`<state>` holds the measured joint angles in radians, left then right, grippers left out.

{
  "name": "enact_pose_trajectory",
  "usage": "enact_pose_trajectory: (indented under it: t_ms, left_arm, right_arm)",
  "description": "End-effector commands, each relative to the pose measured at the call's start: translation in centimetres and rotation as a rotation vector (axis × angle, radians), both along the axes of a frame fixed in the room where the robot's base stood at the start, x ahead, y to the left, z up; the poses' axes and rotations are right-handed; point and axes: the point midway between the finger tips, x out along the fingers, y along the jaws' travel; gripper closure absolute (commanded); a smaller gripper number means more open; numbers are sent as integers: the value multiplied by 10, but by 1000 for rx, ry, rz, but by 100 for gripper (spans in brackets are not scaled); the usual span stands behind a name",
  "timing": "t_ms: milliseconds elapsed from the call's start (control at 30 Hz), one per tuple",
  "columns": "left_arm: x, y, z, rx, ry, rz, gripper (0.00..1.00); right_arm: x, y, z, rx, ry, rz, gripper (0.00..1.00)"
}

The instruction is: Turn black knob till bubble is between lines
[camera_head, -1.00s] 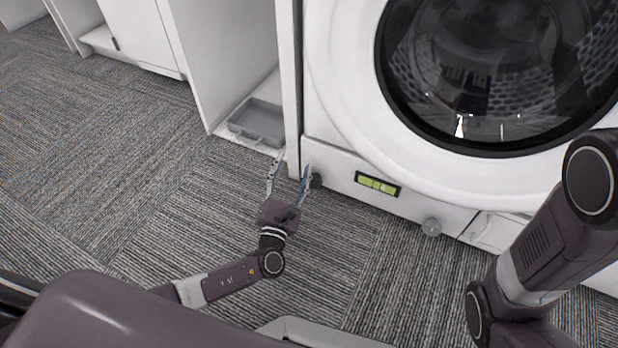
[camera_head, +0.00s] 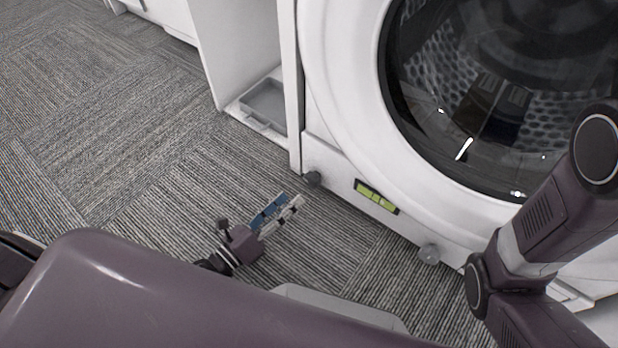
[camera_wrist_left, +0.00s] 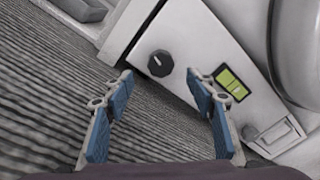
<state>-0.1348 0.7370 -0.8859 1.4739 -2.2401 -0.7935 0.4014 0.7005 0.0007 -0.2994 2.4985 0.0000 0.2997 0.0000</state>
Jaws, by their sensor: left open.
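The black knob (camera_head: 313,179) is on the lower left front of the white washing machine. In the left wrist view the knob (camera_wrist_left: 160,63) shows a pale pointer mark and sits beyond the fingertips, untouched. The green bubble level (camera_head: 377,196) is on the panel to the right of the knob; it also shows in the left wrist view (camera_wrist_left: 231,86). The bubble is too small to place surely against the lines. My left gripper (camera_head: 283,207) is open and empty, short of the knob and below it in the head view. My right arm shows at the right, its gripper out of view.
A grey knob (camera_head: 429,253) is on the machine's lower front to the right of the level. A grey tray (camera_head: 264,103) lies in the white cabinet at the left. Carpet around my left gripper is clear.

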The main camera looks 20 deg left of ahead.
Motion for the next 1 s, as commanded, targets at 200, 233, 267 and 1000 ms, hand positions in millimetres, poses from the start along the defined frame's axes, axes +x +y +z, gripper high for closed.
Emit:
enact_pose_trajectory:
  t_ms: [200,233,267,1000]
  left_arm:
    - [9,-7,-3,-29,17,-11,49]
    - [13,-9,-4,-29,16,-11,49]
    - [18,-11,-4,-29,15,-11,49]
    - [67,-34,-1,-26,18,-11,52]
  right_arm:
    - [0,0,-8,0,-1,0,60]
    - [0,0,-11,0,-1,0,60]
    - [0,0,-13,0,-1,0,60]
    - [-2,0,-33,0,-3,1,60]
